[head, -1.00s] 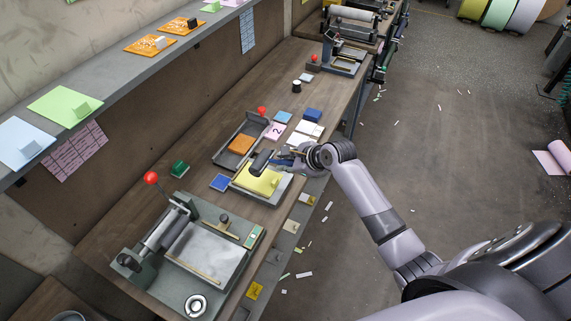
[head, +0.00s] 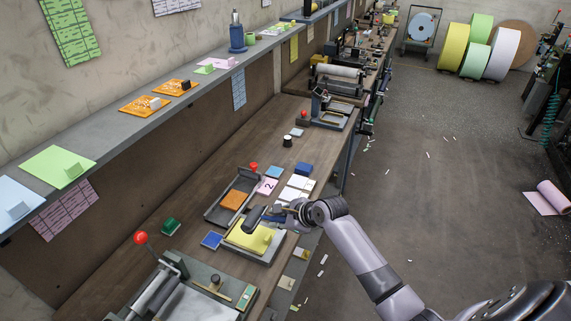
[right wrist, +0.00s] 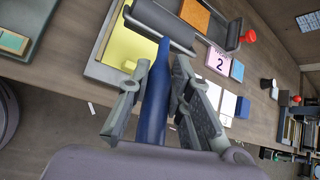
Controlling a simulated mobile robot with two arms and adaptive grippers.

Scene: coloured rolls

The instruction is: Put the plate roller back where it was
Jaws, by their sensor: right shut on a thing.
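The plate roller is a dark grey cylinder (head: 254,218) on a blue handle (right wrist: 155,105). My right gripper (head: 287,211) is shut around the blue handle; in the right wrist view its two fingers (right wrist: 157,92) stand on either side of it. The roller's head (right wrist: 158,22) is at the far edge of a yellow sheet (head: 245,236) with a small yellow block on it, which lies on a grey plate (head: 262,255). I cannot tell whether the roller touches the sheet. My left gripper is not in view.
Blue pads, a pink card marked 2 (head: 266,186) and white pads lie close by. A larger press (head: 192,295) stands at the front.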

